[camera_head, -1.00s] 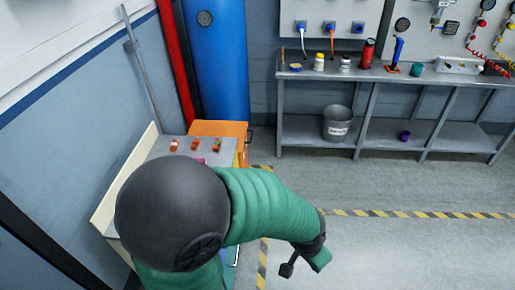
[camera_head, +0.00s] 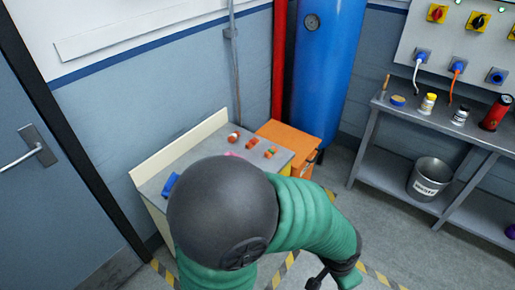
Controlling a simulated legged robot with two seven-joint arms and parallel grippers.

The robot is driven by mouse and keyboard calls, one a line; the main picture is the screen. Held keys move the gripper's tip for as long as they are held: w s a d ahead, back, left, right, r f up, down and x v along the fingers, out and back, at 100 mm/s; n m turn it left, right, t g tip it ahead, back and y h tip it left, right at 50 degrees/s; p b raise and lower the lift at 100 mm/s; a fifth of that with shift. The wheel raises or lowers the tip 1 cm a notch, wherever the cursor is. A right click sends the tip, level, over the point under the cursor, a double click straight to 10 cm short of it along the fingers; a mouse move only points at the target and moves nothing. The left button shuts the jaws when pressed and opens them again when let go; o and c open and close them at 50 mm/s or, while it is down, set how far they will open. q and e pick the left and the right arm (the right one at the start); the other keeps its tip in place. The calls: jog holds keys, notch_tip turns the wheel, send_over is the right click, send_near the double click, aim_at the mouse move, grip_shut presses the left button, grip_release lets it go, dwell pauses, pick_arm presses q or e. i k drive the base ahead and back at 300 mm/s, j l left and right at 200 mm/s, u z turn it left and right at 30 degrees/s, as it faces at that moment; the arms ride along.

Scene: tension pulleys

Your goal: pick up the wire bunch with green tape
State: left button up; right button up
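Three small orange-red bunches lie in a row on the grey top of a low workbench (camera_head: 205,153). The right-hand wire bunch (camera_head: 270,152) shows a green band, which looks like the green tape. The other two are a middle bunch (camera_head: 252,143) and a left bunch (camera_head: 234,137); their tape colours are too small to tell. My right gripper is not in view.
A blue item (camera_head: 170,185) lies at the bench's left end. An orange cabinet (camera_head: 290,138) stands behind the bench, near a blue tank (camera_head: 328,70). A metal bucket (camera_head: 428,178) sits on the right-hand shelf. A door (camera_head: 45,170) is at left.

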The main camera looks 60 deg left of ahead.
aim_at(271, 151)
jog(key=i+j+u, duration=0.15)
jog(key=i+u, duration=0.6)
jog(key=u, duration=0.2)
jog(key=i+l+u, duration=0.15)
jog(key=i+u, duration=0.3)
jog(key=i+l+u, duration=0.25)
jog(key=u, duration=0.2)
jog(key=i+l+u, duration=0.1)
jog(key=u, duration=0.35)
jog(key=i+l+u, duration=0.2)
jog(key=u, duration=0.3)
jog(key=i+l+u, duration=0.25)
jog(key=u, duration=0.2)
jog(key=i+l+u, duration=0.1)
jog(key=l+u, duration=0.2)
jog(key=u, duration=0.15)
jog(key=l+u, duration=0.3)
jog(key=u, duration=0.2)
jog(key=l+u, duration=0.3)
jog(key=u, duration=0.15)
jog(key=l+u, duration=0.3)
jog(key=i+l, duration=0.05)
